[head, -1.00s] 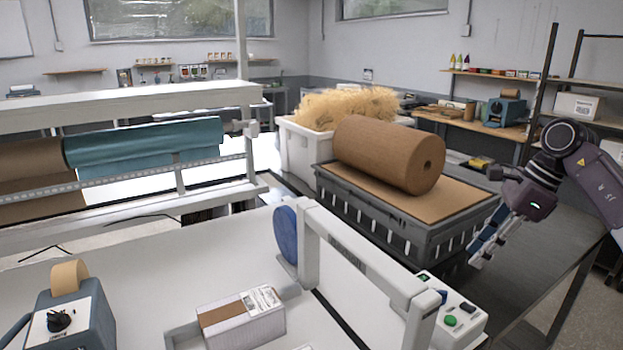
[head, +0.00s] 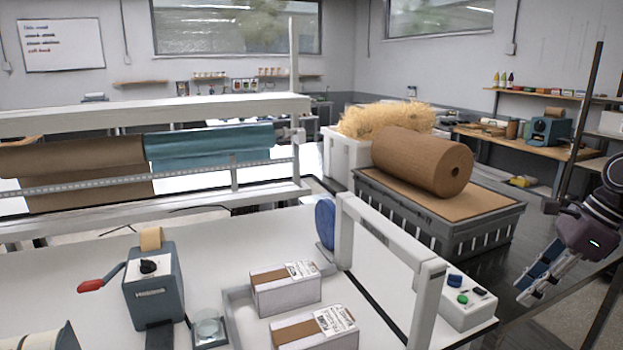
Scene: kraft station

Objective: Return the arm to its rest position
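My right gripper (head: 527,293) is at the right edge of the head view, its fingers pointing down and to the left. The two fingers look apart, with nothing between them. It hangs to the right of the grey crate (head: 480,238) and beyond the button box (head: 468,303), touching neither as far as I can see. My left gripper is not in view.
A brown kraft roll (head: 420,160) lies on the crate's board. A white frame (head: 395,235) stands over the white bench, near two labelled boxes (head: 285,288) in a tray. A tape dispenser (head: 152,292) stands left.

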